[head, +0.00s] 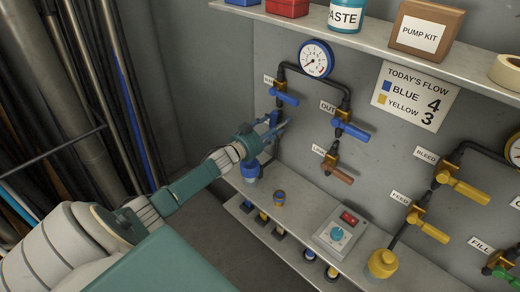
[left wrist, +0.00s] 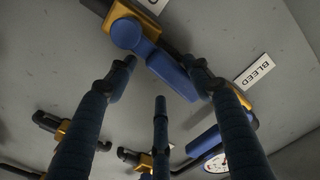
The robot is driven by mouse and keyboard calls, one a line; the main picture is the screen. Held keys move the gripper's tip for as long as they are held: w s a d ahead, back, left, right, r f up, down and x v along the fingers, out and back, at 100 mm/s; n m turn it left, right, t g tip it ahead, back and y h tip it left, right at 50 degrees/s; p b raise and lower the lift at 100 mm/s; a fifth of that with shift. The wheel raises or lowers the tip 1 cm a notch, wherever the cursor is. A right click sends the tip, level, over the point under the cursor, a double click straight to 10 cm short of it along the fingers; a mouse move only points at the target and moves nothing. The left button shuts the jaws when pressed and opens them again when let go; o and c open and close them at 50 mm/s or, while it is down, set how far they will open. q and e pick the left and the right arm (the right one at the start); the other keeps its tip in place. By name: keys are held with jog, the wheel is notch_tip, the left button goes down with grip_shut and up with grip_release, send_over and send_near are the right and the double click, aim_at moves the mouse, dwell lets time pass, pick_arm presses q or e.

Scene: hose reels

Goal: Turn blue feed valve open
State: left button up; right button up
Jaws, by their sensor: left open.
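My left gripper (head: 266,130) is at the wall, below the blue bleed valve (head: 285,98) and left of the blue out valve (head: 350,131). It hides most of the blue feed valve in the head view. In the left wrist view, a blue handle (left wrist: 168,68) on a brass body, which looks like the feed valve, lies between the open fingers of my left gripper (left wrist: 161,72). Its label is cut off by the top edge. I cannot tell whether a finger touches the handle. My right gripper is not in view.
A pressure gauge (head: 316,59) and dark pipes are above. A brown-handled valve (head: 337,170) is to the right, with yellow valves beyond. Long pipes stand at left.

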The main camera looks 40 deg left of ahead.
pick_arm(q)
jog(key=d+f+m+b, duration=0.1)
jog(key=m, duration=0.1)
jog(key=d+f+m+b, duration=0.1)
jog(key=m, duration=0.1)
jog(key=d+f+m+b, duration=0.1)
jog(key=m, duration=0.1)
jog(key=shift+s+d+f, duration=0.15)
jog(key=shift+f, duration=0.1)
jog(key=f+m+b, duration=0.1)
jog(key=m+b, duration=0.1)
jog(key=f+m+b, duration=0.1)
jog(key=m+b, duration=0.1)
jog(key=m, duration=0.1)
jog(key=d+f+m+b, duration=0.1)
jog(key=f+m+b, duration=0.1)
jog(key=shift+f+m, duration=0.1)
jog(key=shift+m, duration=0.2)
jog(key=s, duration=1.1)
jog(key=s+d+f+n+g+y, duration=0.5)
jog(key=s+d+f+n+g, duration=0.1)
jog(key=s+f+n, duration=0.4)
jog(key=s+n, duration=0.1)
jog(key=n, duration=0.1)
jog(key=shift+s+f+n+g, duration=0.15)
jog(key=shift+f+n+g, duration=0.25)
